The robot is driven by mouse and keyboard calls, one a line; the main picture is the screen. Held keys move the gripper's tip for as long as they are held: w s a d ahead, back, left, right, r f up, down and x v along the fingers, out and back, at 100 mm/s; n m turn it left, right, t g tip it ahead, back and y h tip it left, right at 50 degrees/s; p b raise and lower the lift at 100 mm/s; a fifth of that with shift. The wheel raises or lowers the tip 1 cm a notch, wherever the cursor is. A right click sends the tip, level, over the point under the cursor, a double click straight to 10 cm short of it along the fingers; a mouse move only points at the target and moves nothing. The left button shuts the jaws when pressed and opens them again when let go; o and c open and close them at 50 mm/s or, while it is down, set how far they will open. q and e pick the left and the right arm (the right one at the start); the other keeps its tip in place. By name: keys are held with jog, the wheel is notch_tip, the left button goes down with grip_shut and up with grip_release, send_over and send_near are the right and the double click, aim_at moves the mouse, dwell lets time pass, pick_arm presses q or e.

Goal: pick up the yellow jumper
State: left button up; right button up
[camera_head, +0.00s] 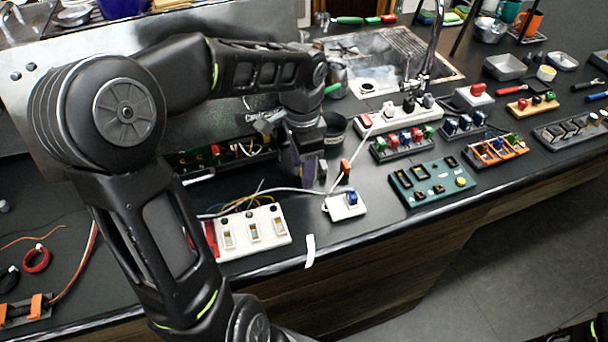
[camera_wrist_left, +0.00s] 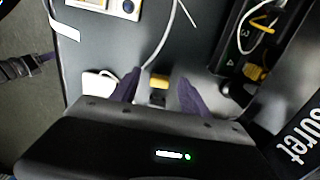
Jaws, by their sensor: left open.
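The yellow jumper (camera_wrist_left: 159,80) shows in the left wrist view as a small yellow piece with a dark part just below it. It lies in the gap between the two dark purple fingers of my left gripper (camera_wrist_left: 158,90). The fingers are apart, one on each side; I see no contact. In the head view my left gripper (camera_head: 303,172) points down over the bench, between the dark board and the white switch block. I cannot clearly make out the jumper there. An orange-red piece (camera_head: 345,166) stands just right of the gripper.
The white switch block (camera_head: 345,207) with a cable is near the fingers. A white module (camera_head: 252,232) stands near the bench's front edge. The dark board (camera_head: 225,152) with wires lies behind and left. A dark cup (camera_head: 335,127) is behind. A teal panel (camera_head: 430,182) lies right.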

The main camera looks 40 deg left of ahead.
pick_arm(q)
jog(key=shift+c, duration=0.4)
grip_shut()
dwell(0.4)
